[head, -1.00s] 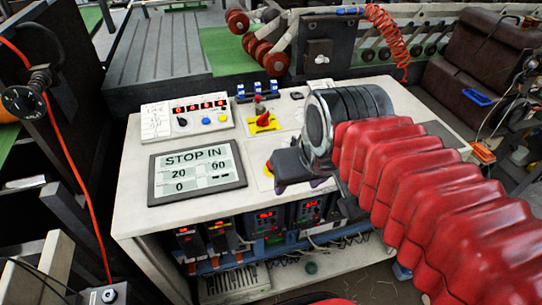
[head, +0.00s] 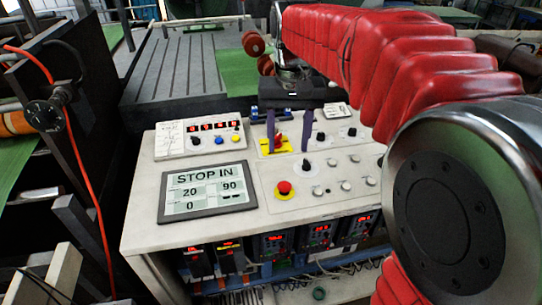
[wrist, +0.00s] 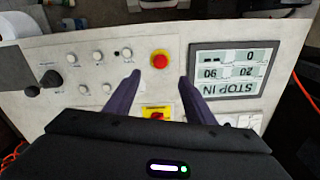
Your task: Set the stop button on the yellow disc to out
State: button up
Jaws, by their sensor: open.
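The stop button (head: 284,188) is a red mushroom head on a yellow disc, set in the pale panel top near its front edge. It also shows in the wrist view (wrist: 160,59). The display (head: 206,190) reads "STOP IN", with 20, 90 and 0 below. My gripper (head: 288,149) is open and empty, its two dark purple fingers pointing down at the panel, behind the button in the head view. In the wrist view the button is just beyond the fingertips, roughly centred between them, and looks untouched. Height above the panel is hard to judge.
Black and white knobs (head: 345,186) lie right of the button. A white box with coloured buttons (head: 199,138) stands behind the display. The panel around the button is clear.

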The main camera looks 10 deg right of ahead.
aim_at(284, 184)
jog(key=shift+w+f, duration=0.1)
jog(key=shift+w, duration=0.55)
notch_tip(284, 184, down, 14)
jog(key=shift+r, duration=0.1)
dwell(0.6)
jog(key=shift+c, duration=0.7)
grip_shut()
